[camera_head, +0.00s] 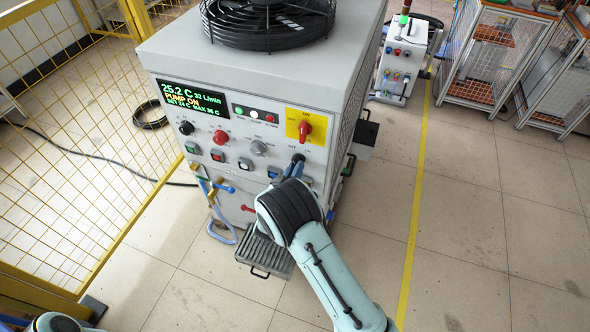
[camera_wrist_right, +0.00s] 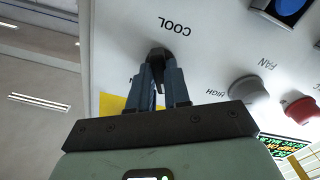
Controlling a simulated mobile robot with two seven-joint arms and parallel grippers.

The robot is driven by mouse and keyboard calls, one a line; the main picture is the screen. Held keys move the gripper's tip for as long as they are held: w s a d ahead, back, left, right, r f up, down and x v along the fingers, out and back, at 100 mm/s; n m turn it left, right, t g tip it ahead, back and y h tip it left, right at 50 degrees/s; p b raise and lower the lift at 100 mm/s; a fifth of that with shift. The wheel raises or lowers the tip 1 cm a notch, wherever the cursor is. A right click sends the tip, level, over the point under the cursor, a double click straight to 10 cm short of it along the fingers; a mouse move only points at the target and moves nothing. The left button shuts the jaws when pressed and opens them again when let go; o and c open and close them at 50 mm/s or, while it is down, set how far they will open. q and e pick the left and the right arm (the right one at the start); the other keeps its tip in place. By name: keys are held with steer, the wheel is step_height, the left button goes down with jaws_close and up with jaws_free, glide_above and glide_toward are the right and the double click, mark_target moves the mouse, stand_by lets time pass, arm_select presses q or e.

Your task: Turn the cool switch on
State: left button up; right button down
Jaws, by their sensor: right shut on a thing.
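The cool switch (camera_wrist_right: 159,54) is a small black knob on the light grey panel, beside the label COOL in the right wrist view. In the head view the cool switch (camera_head: 298,158) sits at the panel's lower right, partly covered by my right gripper. My right gripper (camera_wrist_right: 164,78) is shut on the knob, its two dark fingers on either side of it. In the head view the right gripper (camera_head: 294,168) reaches up to the panel from below. My left gripper is not in view.
The machine's display (camera_head: 187,98) reads 25.2 C and PUMP ON. A red switch on a yellow plate (camera_head: 305,130) sits above the cool switch. A grey knob (camera_head: 258,147) is left of it. A ribbed tray (camera_head: 264,255) sticks out below.

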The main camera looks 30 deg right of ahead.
arm_select(q)
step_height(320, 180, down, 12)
steer(key=b, duration=1.2)
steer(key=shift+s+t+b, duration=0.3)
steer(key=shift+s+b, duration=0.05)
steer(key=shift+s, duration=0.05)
arm_select(e)
steer(key=shift+w+a+m, duration=0.1)
steer(key=shift+m, duration=5.7)
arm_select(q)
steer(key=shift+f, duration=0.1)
arm_select(e)
steer(key=c, duration=1.1)
jaws_free()
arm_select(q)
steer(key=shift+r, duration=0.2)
arm_select(e)
steer(key=v, duration=1.3)
steer(key=shift+a, duration=0.1)
